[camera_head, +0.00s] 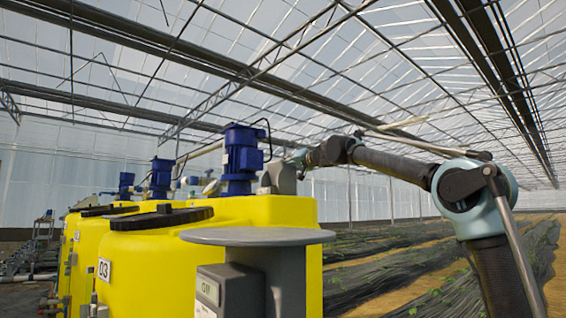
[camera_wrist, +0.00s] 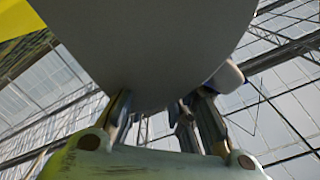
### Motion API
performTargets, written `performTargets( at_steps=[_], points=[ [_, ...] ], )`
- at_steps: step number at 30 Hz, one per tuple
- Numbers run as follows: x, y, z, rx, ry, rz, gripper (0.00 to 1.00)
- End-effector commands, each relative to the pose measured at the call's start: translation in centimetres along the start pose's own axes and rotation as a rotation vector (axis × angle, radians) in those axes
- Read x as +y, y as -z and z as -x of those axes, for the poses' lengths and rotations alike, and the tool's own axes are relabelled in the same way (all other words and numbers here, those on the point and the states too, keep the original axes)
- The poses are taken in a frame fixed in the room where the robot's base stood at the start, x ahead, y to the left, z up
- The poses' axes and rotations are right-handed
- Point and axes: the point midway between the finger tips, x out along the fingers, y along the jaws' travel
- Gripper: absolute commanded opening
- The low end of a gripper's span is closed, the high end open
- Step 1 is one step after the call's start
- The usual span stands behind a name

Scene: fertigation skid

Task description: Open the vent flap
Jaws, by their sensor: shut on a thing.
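A broad grey panel with a rounded lower edge, which I take to be the vent flap (camera_wrist: 150,50), fills the top middle of the wrist view. My gripper (camera_wrist: 165,112) is at its lower edge, with fingers on either side, shut on it; the exact contact is partly hidden by the panel. In the head view my gripper (camera_head: 300,159) is at the far end of my arm, beside a small grey fitting (camera_head: 280,178) on top of the nearest yellow tank (camera_head: 180,255). The flap's hinge and angle cannot be made out there.
A blue motor (camera_head: 241,158) stands on the tank just left of my gripper. A black round lid (camera_head: 160,218) lies nearer. A grey round plate (camera_head: 258,236) over a grey box (camera_head: 228,290) is in the foreground. Planted rows (camera_head: 400,262) lie open to the right.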

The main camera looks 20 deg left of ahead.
Motion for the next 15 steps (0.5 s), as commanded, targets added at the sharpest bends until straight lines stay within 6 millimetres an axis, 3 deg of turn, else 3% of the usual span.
performTargets(
  at_steps=[1,15],
  points=[
    [1.08,0.36,0.04,0.010,-0.015,0.013,0.00],
    [1.78,0.56,-0.10,0.008,-0.013,0.015,0.00]
  ],
)
